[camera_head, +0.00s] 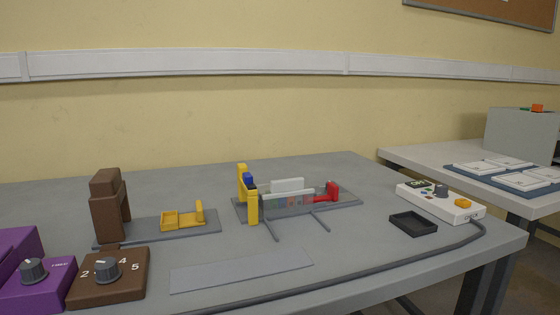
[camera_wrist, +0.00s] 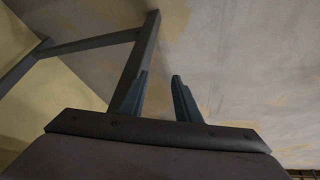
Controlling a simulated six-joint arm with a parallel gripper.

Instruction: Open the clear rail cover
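The clear rail cover (camera_head: 289,202) is a see-through panel along the front of the rail fixture in the middle of the table in the head view. Pale and reddish parts show through it, and it looks closed over them. The fixture has a yellow post (camera_head: 251,206) with blue parts at its left end and a red part (camera_head: 332,192) at its right end. My gripper (camera_wrist: 160,75) shows only in the wrist view. Its two dark fingers are apart with nothing between them. The rail cover is not in the wrist view.
Left of the fixture stand a brown block (camera_head: 108,212), a yellow holder (camera_head: 183,218) and purple and brown knob boxes. Right are a black tray (camera_head: 413,223) and a white control box (camera_head: 439,202). A dark cable (camera_head: 345,284) runs along the front. A grey strip (camera_head: 241,270) lies in front.

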